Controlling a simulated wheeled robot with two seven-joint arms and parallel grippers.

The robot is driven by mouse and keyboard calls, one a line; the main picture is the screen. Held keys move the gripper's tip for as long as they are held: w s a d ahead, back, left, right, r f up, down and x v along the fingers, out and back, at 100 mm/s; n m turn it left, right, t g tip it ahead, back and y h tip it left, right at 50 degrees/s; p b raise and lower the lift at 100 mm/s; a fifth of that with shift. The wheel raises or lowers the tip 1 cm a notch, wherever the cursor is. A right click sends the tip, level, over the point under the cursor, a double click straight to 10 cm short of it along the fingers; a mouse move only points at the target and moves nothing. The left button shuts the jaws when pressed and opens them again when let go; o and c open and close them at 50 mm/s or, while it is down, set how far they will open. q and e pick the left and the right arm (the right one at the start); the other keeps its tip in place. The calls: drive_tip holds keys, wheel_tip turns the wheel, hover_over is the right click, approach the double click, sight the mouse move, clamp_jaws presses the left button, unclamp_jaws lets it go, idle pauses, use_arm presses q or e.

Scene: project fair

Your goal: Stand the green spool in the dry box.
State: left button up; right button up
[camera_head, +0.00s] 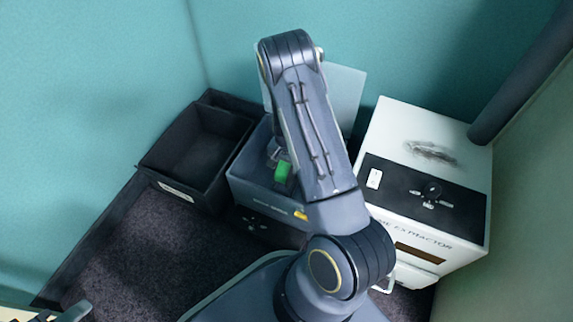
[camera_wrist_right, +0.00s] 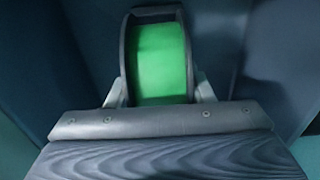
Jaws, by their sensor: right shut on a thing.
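The green spool (camera_head: 282,172) shows as a small green patch beside my right forearm in the head view. In the right wrist view the spool (camera_wrist_right: 160,62) has a green middle between dark rims, and my right gripper (camera_wrist_right: 160,92) is shut on it, one finger at each side. The dry box (camera_head: 262,194) is the blue-grey box with a raised pale lid (camera_head: 345,92). The spool is at its opening, between the walls; whether it touches the floor is hidden. My arm covers the box's right part. A grey tip, seemingly my left gripper (camera_head: 70,312), shows at the lower left edge.
A black open bin (camera_head: 165,180) stands close left of the dry box. A white fume extractor (camera_head: 410,130) with a black panel stands to the right. Teal walls close in behind. Dark speckled surface (camera_head: 150,240) in front is clear.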

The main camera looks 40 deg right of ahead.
drive_tip(key=shift+a, duration=0.1)
drive_tip(key=shift+f, duration=0.15)
idle(0.5)
drive_tip(key=shift+f+b, duration=0.9)
drive_tip(key=shift+f, duration=0.1)
drive_tip(key=shift+f, duration=0.15)
drive_tip(key=o, duration=1.3)
